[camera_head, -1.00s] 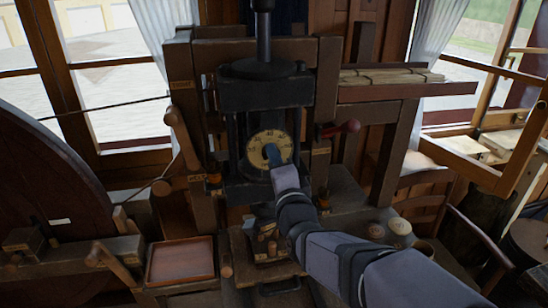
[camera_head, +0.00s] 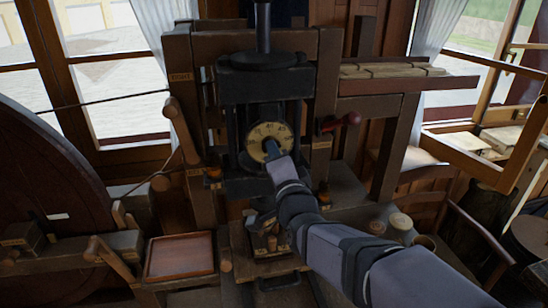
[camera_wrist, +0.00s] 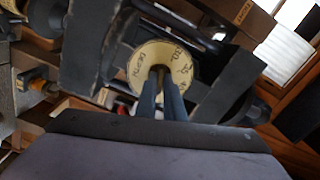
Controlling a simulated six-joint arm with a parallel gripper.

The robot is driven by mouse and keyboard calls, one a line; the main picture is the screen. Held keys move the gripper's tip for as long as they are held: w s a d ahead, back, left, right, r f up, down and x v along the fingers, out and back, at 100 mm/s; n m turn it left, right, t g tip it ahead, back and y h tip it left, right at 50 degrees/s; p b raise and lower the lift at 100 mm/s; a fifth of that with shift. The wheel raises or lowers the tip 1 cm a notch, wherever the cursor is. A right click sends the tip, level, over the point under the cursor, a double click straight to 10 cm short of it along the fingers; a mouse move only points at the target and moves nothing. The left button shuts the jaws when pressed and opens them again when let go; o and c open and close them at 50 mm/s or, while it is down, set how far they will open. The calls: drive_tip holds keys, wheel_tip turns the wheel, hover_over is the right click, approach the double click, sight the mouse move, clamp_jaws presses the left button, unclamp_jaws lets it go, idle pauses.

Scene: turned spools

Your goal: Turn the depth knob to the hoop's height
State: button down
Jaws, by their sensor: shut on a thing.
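The depth knob shows as a round cream dial (camera_head: 262,134) with dark markings on the front of the black press (camera_head: 262,90). In the wrist view the dial (camera_wrist: 172,58) faces me, and its numerals are tilted and too small to read surely. My gripper (camera_head: 271,149) is at the middle of the dial. In the wrist view my gripper (camera_wrist: 161,82) has its two dark fingers shut on the small post at the dial's centre. The fingers and wrist hide the dial's lower part. I cannot pick out the hoop for sure.
A red-handled lever (camera_head: 341,122) juts out right of the press. A wooden lever (camera_head: 181,130) stands at its left. A shallow wooden tray (camera_head: 180,257) lies at lower left. Several round pieces stand right of my arm. A loaded shelf (camera_head: 400,80) is at upper right.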

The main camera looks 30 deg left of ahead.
drive_tip(key=shift+n+b, duration=2.1)
drive_tip(key=shift+n, duration=4.9)
drive_tip(key=c, duration=1.9)
unclamp_jaws()
drive_tip(key=shift+o, duration=0.2)
drive_tip(key=shift+s+d, duration=0.1)
drive_tip(key=b+v, duration=0.3)
drive_tip(key=v, duration=0.4)
